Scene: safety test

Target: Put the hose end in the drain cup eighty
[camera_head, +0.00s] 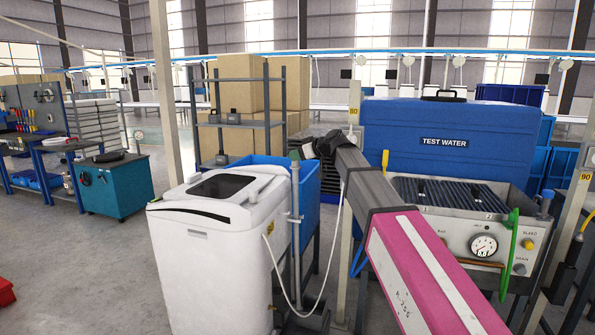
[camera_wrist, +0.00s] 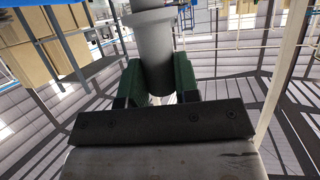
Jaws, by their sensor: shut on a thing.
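My gripper (camera_head: 318,146) is raised to the right above the white washing machine (camera_head: 215,245). In the wrist view, the green pads of my gripper (camera_wrist: 157,82) are shut on a grey round piece with a wider collar (camera_wrist: 155,45), which looks like the hose end. A thin white hose (camera_head: 291,303) leaves the machine's side, loops down and rises behind my arm. A post tagged 80 (camera_head: 354,112) stands just right of my gripper. I cannot make out drain cup eighty; my arm covers part of that post.
A grey standpipe (camera_head: 295,220) stands close beside the machine. A blue TEST WATER tank (camera_head: 440,143) and a gauge panel (camera_head: 462,238) are at the right. A post tagged 90 (camera_head: 584,177) is at the far right. A shelf rack (camera_head: 238,124) with boxes stands behind.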

